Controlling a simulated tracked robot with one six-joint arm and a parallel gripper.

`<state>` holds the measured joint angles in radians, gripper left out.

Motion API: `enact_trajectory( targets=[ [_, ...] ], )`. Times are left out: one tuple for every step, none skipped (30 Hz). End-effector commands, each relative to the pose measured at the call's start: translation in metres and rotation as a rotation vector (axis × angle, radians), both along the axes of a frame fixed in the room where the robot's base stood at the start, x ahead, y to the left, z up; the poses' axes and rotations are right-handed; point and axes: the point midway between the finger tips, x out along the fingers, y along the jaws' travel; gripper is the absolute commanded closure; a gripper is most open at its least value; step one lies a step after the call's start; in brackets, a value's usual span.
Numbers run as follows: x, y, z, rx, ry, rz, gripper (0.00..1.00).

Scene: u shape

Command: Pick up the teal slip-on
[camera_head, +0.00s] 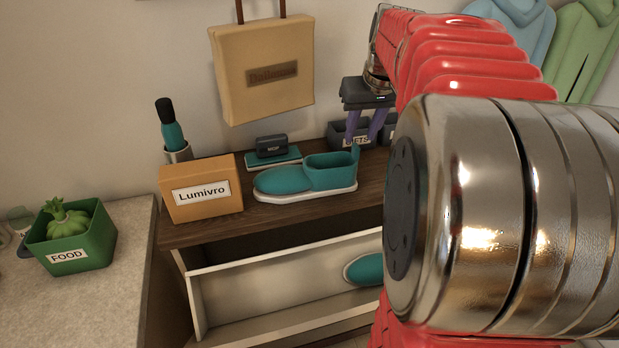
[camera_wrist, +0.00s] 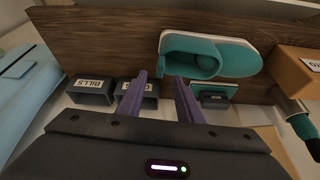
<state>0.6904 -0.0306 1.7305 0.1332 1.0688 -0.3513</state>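A teal slip-on (camera_head: 285,182) with a white sole stands on the dark wooden cabinet top, its heel at the right in the head view. In the wrist view the slip-on (camera_wrist: 232,50) lies ahead and slightly right of my fingers, its opening facing the camera. My gripper (camera_head: 362,138) is above the back right of the top, near the shoe's heel. Its purple fingers are apart with nothing between them, as the wrist view also shows (camera_wrist: 159,78). A second teal shoe (camera_head: 366,268) shows in the open drawer, partly hidden by my arm.
An orange Lumivro box (camera_head: 201,190), a teal-based MOP item (camera_head: 272,153) and a teal bottle (camera_head: 172,130) in a holder stand near the slip-on. A GIFTS bin (camera_head: 343,134) is close behind my gripper. The white drawer (camera_head: 270,292) is open below.

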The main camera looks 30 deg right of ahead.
Motion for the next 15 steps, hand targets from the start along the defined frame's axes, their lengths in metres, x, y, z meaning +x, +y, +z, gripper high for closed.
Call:
enact_trajectory(
  targets=[
    [0.002, -0.001, -0.006, 0.002, 0.002, 0.000, 0.67],
    [0.003, -0.001, -0.009, 0.002, 0.002, 0.000, 0.67],
    [0.005, -0.001, -0.014, 0.003, 0.003, 0.001, 0.67],
    [0.007, -0.002, -0.018, 0.002, 0.002, 0.000, 0.67],
    [0.009, -0.003, -0.022, 0.003, 0.003, 0.001, 0.67],
    [0.011, -0.003, -0.027, 0.003, 0.003, 0.001, 0.67],
    [0.012, -0.004, -0.030, 0.002, 0.002, 0.000, 0.67],
    [0.014, -0.005, -0.033, 0.002, 0.002, 0.000, 0.67],
    [0.015, -0.005, -0.037, 0.002, 0.002, 0.000, 0.67],
    [0.016, -0.006, -0.039, 0.002, 0.002, 0.000, 0.67],
    [0.016, -0.006, -0.040, 0.002, 0.002, 0.000, 0.67],
    [0.017, -0.006, -0.042, 0.001, 0.001, 0.000, 0.67],
    [0.017, -0.006, -0.042, 0.000, 0.001, 0.000, 0.67],
    [0.017, -0.007, -0.042, 0.000, 0.001, 0.000, 0.67],
    [0.017, -0.007, -0.042, 0.000, 0.000, 0.000, 0.67]
  ],
)
